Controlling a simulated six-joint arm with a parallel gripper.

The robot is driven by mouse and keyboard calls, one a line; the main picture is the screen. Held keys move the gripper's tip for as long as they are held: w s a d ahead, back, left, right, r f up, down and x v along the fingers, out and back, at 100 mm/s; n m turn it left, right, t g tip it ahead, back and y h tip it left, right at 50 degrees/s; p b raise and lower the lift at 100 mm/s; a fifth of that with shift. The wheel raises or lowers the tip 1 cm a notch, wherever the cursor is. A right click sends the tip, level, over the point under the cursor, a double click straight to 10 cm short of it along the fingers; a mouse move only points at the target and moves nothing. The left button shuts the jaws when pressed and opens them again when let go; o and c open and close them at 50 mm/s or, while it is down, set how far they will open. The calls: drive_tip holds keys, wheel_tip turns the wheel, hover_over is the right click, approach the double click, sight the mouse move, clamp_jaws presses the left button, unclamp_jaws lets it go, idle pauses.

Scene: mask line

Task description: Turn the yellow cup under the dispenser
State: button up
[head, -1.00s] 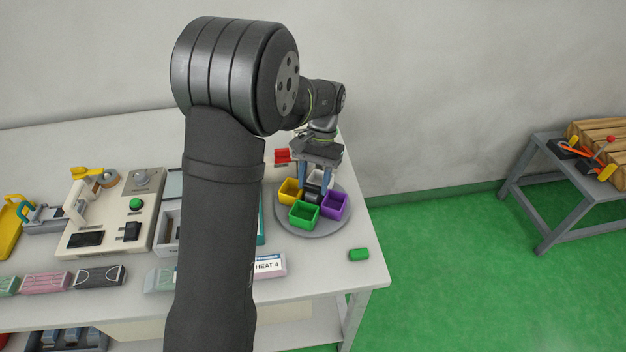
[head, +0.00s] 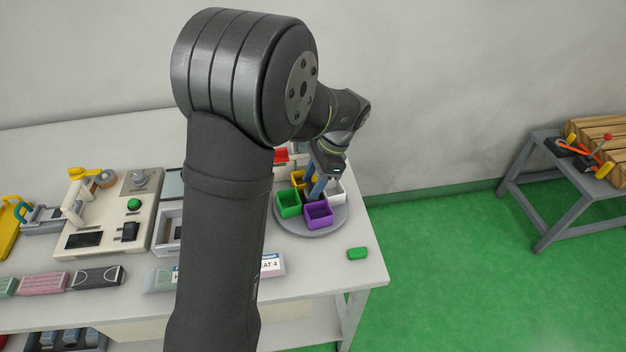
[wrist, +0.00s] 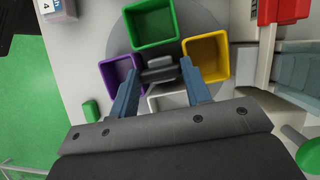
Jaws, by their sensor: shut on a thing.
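The yellow cup (head: 303,177) stands at the back of a round grey turntable (head: 290,226), partly hidden by my gripper. It shows whole in the wrist view (wrist: 207,60). The green cup (head: 289,205), purple cup (head: 318,215) and white cup (head: 336,193) share the turntable. My gripper (wrist: 161,68) is shut on the dark central knob (wrist: 158,75), between the cups. A red part (head: 281,156), likely of the dispenser, stands behind and left of the yellow cup. In the wrist view its red block (wrist: 282,10) is up and right of the yellow cup, apart from it.
A green block (head: 357,253) lies near the table's front right corner. A labelled box (head: 272,265) lies in front of the turntable, partly behind my arm. A beige machine (head: 110,215) stands at left. The table right of the turntable is clear.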

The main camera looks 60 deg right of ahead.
drive_tip(key=shift+m+h, duration=0.3)
drive_tip(key=shift+m, duration=0.4)
drive_tip(key=o, duration=1.4)
drive_tip(key=v, duration=1.7)
drive_tip(key=shift+s+r, duration=0.2)
drive_tip(key=shift+s, duration=0.15)
drive_tip(key=shift+f, duration=0.1)
drive_tip(key=x, duration=1.7)
drive_tip(key=shift+w+f, duration=0.1)
drive_tip(key=shift+w, duration=0.25)
